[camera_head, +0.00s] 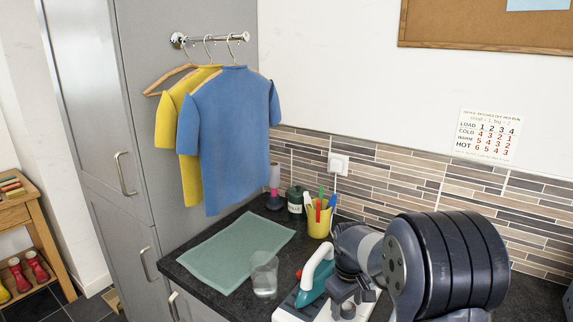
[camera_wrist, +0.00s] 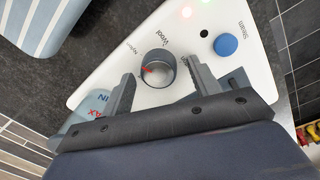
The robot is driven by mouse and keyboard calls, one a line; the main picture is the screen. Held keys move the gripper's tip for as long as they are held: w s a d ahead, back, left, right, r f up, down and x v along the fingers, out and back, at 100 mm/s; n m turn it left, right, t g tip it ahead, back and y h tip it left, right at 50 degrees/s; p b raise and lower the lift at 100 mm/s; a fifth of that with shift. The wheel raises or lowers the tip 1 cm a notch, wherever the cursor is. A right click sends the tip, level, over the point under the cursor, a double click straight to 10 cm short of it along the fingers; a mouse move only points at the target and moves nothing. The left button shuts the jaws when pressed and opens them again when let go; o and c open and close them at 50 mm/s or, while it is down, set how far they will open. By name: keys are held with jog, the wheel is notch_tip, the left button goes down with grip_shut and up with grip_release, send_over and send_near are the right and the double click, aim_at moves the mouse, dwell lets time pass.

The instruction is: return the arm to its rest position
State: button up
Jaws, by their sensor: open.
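My gripper (camera_wrist: 164,75) is open in the wrist view, its two fingers apart. A round grey dial (camera_wrist: 158,70) with a red pointer, on a white panel (camera_wrist: 100,62), shows between the fingers, and neither finger appears to touch it. In the head view my arm reaches in from the right, bent low, and my gripper (camera_head: 346,302) is just above the white iron base (camera_head: 288,314). The arm hides much of this base. A teal and white iron (camera_head: 316,270) stands on it, left of my gripper.
On the dark counter are a green mat (camera_head: 225,255), a clear glass (camera_head: 264,276), a yellow pen cup (camera_head: 319,222) and a dark green jar (camera_head: 296,203). Yellow and blue shirts (camera_head: 232,140) hang from a rail on the grey cupboard (camera_head: 85,120). A tiled wall stands behind.

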jog(key=shift+n, duration=1.2)
notch_tip(320, 180, up, 9)
jog(key=shift+s+a+r+b, duration=0.2)
jog(key=shift+s+a+b, duration=0.05)
jog(key=shift+b, duration=0.1)
